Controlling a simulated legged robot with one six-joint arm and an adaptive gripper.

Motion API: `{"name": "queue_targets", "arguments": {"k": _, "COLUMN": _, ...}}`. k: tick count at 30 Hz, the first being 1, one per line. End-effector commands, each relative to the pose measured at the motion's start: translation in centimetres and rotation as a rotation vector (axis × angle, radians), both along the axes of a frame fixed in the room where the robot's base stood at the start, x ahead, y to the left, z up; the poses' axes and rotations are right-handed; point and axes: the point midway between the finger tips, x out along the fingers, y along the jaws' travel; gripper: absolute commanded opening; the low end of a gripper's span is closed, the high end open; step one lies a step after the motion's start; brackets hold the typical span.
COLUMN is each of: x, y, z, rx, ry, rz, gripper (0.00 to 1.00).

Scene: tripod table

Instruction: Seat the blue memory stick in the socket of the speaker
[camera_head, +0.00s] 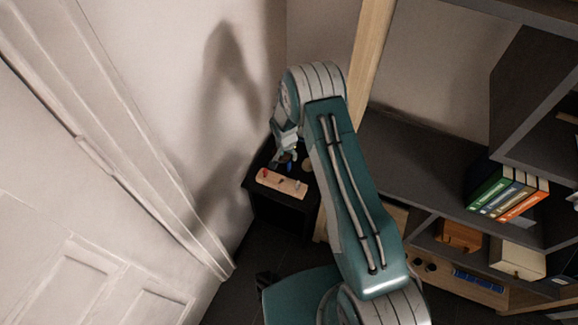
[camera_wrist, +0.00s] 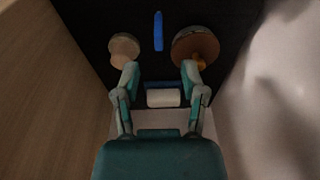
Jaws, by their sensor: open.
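My gripper (camera_wrist: 160,72) is open, with its two fingers apart above a small dark table (camera_wrist: 155,10). A slim bright blue stick (camera_wrist: 158,31) lies on the dark top beyond the fingertips, apart from them. A second, darker blue bar (camera_wrist: 158,86) shows between the fingers, beside a small white block (camera_wrist: 163,98). I cannot tell whether these two are joined. In the head view my gripper (camera_head: 286,146) hangs over the table, with a bit of blue (camera_head: 290,163) just below it. I cannot make out the speaker or its socket for certain.
A pale wooden board (camera_head: 281,184) with a red piece and other small pieces sits at the table's front. A beige round object (camera_wrist: 123,48) and a brown round one (camera_wrist: 196,46) flank the bright blue stick. A shelf with books (camera_head: 507,193) stands at right.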

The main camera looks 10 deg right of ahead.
Motion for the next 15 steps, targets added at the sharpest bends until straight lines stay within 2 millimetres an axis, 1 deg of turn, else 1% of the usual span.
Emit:
{"name": "queue_targets", "arguments": {"k": 1, "x": 0.1, "y": -0.1, "z": -0.6, "rx": 0.0, "ry": 0.0, "rz": 0.0, "gripper": 0.54}}
{"name": "queue_targets", "arguments": {"k": 5, "x": 0.1, "y": -0.1, "z": -1.4, "rx": 0.0, "ry": 0.0, "rz": 0.001, "gripper": 0.54}}
{"name": "queue_targets", "arguments": {"k": 12, "x": 0.4, "y": -0.4, "z": -4.9, "rx": -0.001, "ry": 0.002, "rz": 0.002, "gripper": 0.54}}
{"name": "queue_targets", "arguments": {"k": 15, "x": 0.5, "y": -0.5, "z": -5.8, "rx": 0.0, "ry": 0.0, "rz": 0.001, "gripper": 0.54}}
